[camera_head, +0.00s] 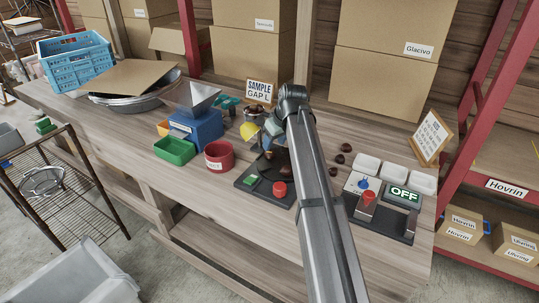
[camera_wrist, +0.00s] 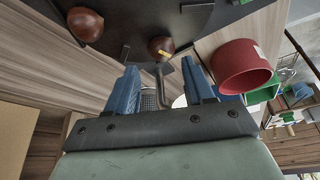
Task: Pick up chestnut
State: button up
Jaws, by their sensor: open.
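My gripper (camera_wrist: 160,78) is open, with two blue fingers apart and nothing held between them. In the wrist view a brown chestnut (camera_wrist: 159,46) with a small yellow mark in front of it lies on a dark surface beyond the fingertips. A second chestnut (camera_wrist: 85,24) is at the upper left of that view. In the head view several dark chestnuts lie loose on the bench, one of them (camera_head: 345,147) right of my arm. My gripper (camera_head: 271,140) hangs over the dark base there, partly hidden by my arm.
A green bin (camera_head: 174,151), a blue hopper device (camera_head: 196,128) and a sample sign (camera_head: 260,92) are nearby.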

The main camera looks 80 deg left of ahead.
aim_at(270, 152)
jog(key=shift+x, duration=2.65)
jog(key=shift+d, duration=0.2)
jog(key=shift+s, duration=0.1)
jog(key=shift+c, duration=0.5)
jog(key=c, duration=0.7)
